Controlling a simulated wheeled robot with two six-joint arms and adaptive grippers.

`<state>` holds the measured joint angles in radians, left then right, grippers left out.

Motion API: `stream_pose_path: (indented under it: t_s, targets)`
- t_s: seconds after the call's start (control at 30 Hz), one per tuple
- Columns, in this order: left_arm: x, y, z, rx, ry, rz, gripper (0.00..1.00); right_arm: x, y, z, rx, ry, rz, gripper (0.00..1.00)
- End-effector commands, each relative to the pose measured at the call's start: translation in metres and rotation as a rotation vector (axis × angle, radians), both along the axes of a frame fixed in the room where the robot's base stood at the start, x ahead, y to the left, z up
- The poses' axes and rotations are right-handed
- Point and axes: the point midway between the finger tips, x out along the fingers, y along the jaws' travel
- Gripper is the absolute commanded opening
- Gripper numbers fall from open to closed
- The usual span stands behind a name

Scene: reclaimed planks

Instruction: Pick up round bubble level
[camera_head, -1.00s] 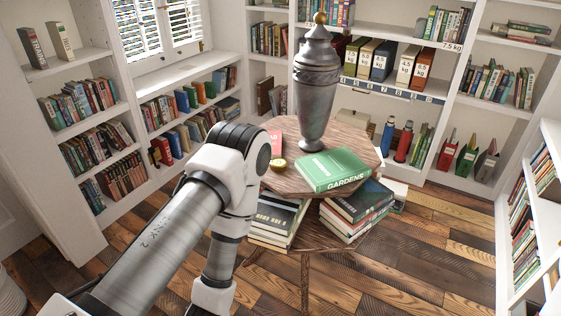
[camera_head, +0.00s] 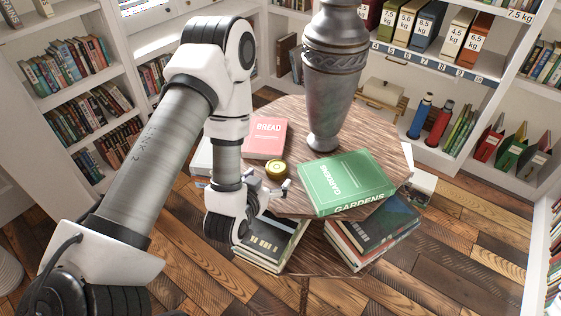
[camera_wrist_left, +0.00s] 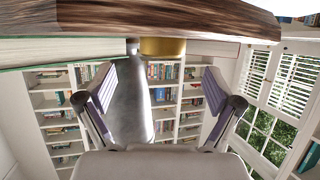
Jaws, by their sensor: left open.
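The round bubble level (camera_head: 275,168) is a small brass disc with a yellowish top. It lies on the round wooden table (camera_head: 280,120), between the red BREAD book and the green GARDENS book. My left gripper (camera_head: 268,188) is at the table's near edge, just in front of the level, open and empty. In the left wrist view the level's brass side (camera_wrist_left: 163,46) shows beyond the spread fingers (camera_wrist_left: 157,82), apart from them. That view looks upside down, with the table edge along the top. My right gripper is not in view.
A tall grey urn (camera_head: 333,75) stands behind the level. The green GARDENS book (camera_head: 345,180) lies close on its right, the red BREAD book (camera_head: 265,138) behind left. Book stacks (camera_head: 270,243) sit on the lower shelf. Bookcases surround the table.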

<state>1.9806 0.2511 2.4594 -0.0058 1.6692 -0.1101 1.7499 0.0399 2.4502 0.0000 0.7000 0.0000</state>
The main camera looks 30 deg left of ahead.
Motion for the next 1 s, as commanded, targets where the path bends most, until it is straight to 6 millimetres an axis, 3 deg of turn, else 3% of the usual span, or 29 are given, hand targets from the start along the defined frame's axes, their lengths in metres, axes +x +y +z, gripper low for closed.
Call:
stream_pose_path:
  t_s: [0.33,0.6,0.67,0.8,0.93,1.0]
  targets:
    - [0.052,0.013,-0.014,0.000,0.001,-0.001,0.91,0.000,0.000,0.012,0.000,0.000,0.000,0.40]
    - [0.059,0.014,-0.019,0.000,0.004,-0.001,0.91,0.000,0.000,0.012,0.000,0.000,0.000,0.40]
    - [0.058,0.014,-0.019,0.000,0.004,-0.001,0.74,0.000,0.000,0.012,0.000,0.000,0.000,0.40]
    - [0.058,0.014,-0.019,0.000,0.004,-0.001,0.24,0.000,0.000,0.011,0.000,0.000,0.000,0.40]
    - [0.058,0.014,-0.019,0.000,0.004,-0.001,0.24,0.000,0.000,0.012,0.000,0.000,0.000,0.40]
    - [0.058,0.014,-0.019,-0.001,0.004,-0.001,0.18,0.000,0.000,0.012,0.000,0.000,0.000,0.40]
